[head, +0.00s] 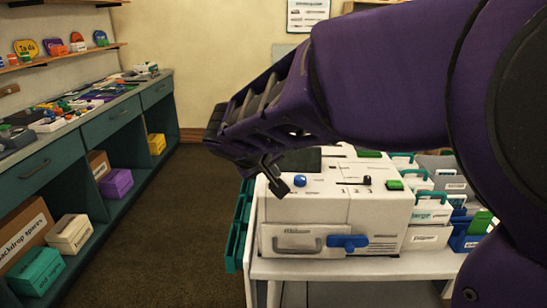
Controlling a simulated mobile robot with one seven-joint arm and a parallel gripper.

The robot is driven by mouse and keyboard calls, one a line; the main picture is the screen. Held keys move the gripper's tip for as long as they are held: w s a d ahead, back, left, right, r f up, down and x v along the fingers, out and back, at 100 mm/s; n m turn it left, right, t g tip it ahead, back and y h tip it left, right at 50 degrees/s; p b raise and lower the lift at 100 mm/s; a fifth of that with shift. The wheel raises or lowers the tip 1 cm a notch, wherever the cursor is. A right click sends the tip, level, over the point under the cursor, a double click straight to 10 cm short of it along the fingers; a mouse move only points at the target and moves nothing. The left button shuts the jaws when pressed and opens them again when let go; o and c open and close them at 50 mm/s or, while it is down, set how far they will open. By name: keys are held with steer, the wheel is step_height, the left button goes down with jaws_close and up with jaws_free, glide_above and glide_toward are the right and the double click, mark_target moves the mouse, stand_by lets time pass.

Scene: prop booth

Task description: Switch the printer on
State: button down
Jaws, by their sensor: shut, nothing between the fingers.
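A white boxy machine, which looks like the printer (300,214), stands on a white table. Its top has a round blue knob (300,180), a small dark knob or switch (367,181) and a green button (394,184). Its front has a grey handle (297,240) and a blue lever (347,242). My gripper (278,186) is shut and empty, pointing down over the top's left part, just left of the blue knob. I cannot tell whether it touches the top. My purple arm hides part of the machine's back.
Bins with cards and folders (430,208) stand right of the machine on the white table (350,266). A green crate (240,225) hangs at the table's left side. A long teal counter (95,135) with clutter runs along the left. The brown floor between is clear.

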steer(key=shift+f, duration=0.2)
stand_by(0.3)
steer(key=shift+f+b, duration=0.3)
steer(key=shift+b, duration=0.45)
steer(key=shift+r, duration=0.1)
steer(key=shift+d+r, duration=0.1)
steer(key=shift+r, duration=0.25)
step_height(320, 180, up, 6)
steer(key=p, duration=0.3)
stand_by(0.4)
